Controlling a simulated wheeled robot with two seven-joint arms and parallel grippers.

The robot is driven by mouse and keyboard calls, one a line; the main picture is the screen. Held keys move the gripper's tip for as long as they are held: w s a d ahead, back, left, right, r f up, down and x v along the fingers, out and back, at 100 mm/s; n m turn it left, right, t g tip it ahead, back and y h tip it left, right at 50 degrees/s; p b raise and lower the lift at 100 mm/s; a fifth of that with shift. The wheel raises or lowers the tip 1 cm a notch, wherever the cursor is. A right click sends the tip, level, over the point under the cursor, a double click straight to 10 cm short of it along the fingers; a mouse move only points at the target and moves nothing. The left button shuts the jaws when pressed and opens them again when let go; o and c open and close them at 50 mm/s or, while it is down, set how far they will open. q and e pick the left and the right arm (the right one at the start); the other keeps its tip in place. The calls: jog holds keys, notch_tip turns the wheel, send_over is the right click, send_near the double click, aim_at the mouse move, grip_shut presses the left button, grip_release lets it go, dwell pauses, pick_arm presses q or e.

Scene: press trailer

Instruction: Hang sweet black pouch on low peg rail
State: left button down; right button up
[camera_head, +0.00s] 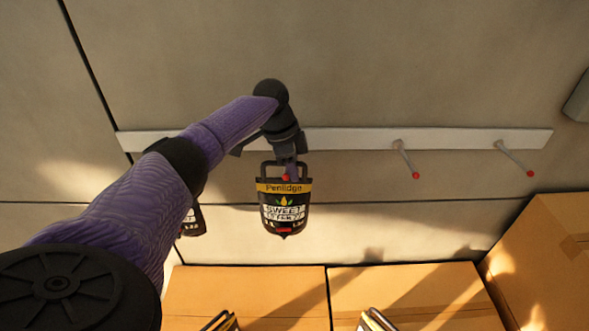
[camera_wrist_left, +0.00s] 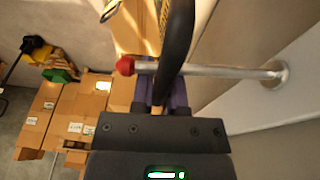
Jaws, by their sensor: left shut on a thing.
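The black pouch (camera_head: 284,212), with a yellow Penlidge band and "SWEET" lettering, hangs upright in the head view. My left gripper (camera_head: 287,156) is shut on its black handle, in front of the low peg rail (camera_head: 345,139). A peg's red tip (camera_head: 286,178) shows inside the handle opening. In the left wrist view the handle (camera_wrist_left: 178,40) crosses the peg (camera_wrist_left: 225,71) between its red tip and the wall, above my purple fingers (camera_wrist_left: 163,92). Whether the handle rests on the peg is unclear. My right gripper is out of view.
Two bare red-tipped pegs (camera_head: 404,158) (camera_head: 514,158) stick out at right. Another pouch (camera_head: 194,222) is partly hidden behind my left arm. Cardboard boxes (camera_head: 245,290) stand below, with pouch tops (camera_head: 375,321) at the lower edge. A taller box (camera_head: 540,250) stands at right.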

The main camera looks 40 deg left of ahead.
pick_arm(q)
jog(key=shift+w+a+f, duration=0.15)
jog(key=shift+a+f, duration=0.1)
jog(key=shift+a, duration=0.1)
jog(key=shift+w+r, duration=0.1)
jog(key=shift+r, duration=0.05)
jog(key=c, duration=0.8)
grip_release()
jog(key=shift+a, duration=0.1)
jog(key=shift+o, duration=1.2)
jog(key=shift+w+a, duration=0.1)
jog(key=shift+w, duration=0.05)
jog(key=shift+f, duration=0.2)
jog(key=b+v, duration=0.1)
jog(key=v, duration=0.9)
